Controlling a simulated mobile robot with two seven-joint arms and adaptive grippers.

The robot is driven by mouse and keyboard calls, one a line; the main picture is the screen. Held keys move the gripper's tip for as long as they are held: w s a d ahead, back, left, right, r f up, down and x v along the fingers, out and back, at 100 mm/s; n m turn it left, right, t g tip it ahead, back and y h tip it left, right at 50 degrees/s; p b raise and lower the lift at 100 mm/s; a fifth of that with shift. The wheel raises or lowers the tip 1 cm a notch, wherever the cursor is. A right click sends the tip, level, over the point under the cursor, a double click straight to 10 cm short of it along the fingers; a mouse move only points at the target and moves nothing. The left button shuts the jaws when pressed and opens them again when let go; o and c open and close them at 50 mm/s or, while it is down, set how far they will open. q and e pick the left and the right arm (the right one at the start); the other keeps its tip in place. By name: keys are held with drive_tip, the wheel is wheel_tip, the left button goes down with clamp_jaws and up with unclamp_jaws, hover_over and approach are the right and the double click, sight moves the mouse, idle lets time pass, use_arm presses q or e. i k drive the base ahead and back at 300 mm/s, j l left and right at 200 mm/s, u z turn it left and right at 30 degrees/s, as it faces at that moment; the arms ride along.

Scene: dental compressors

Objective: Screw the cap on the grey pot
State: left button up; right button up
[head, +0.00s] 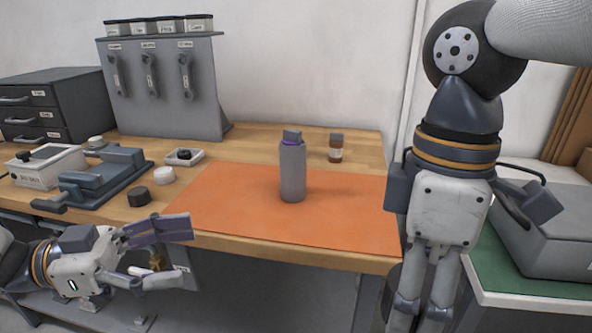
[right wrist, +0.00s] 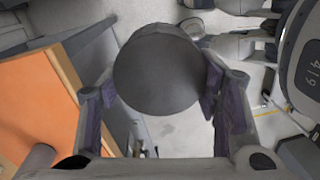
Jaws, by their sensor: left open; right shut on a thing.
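A grey bottle-shaped pot (head: 292,172) stands upright on the orange mat (head: 230,205), with a purple band and a small grey block at its top. My right gripper (head: 422,312) points down to the right of the mat, past the bench's front edge. In the right wrist view its fingers are shut on a dark grey round piece (right wrist: 158,70), its flat face to the camera; I cannot tell whether it is a cap or a pot. My left gripper (head: 186,252) is open and empty at the bench's front edge, left of the mat. A black cap (head: 139,196) and a white cap (head: 164,175) lie on the bench.
A brown jar (head: 336,148) stands behind the mat. A grey vise-like fixture (head: 105,178), a white tray (head: 184,157) and a white bin (head: 45,168) fill the left side. A grey case (head: 550,230) rests on the green-topped table at right. Most of the mat is clear.

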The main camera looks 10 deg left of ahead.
sight(292, 159)
drive_tip(key=i, duration=0.85)
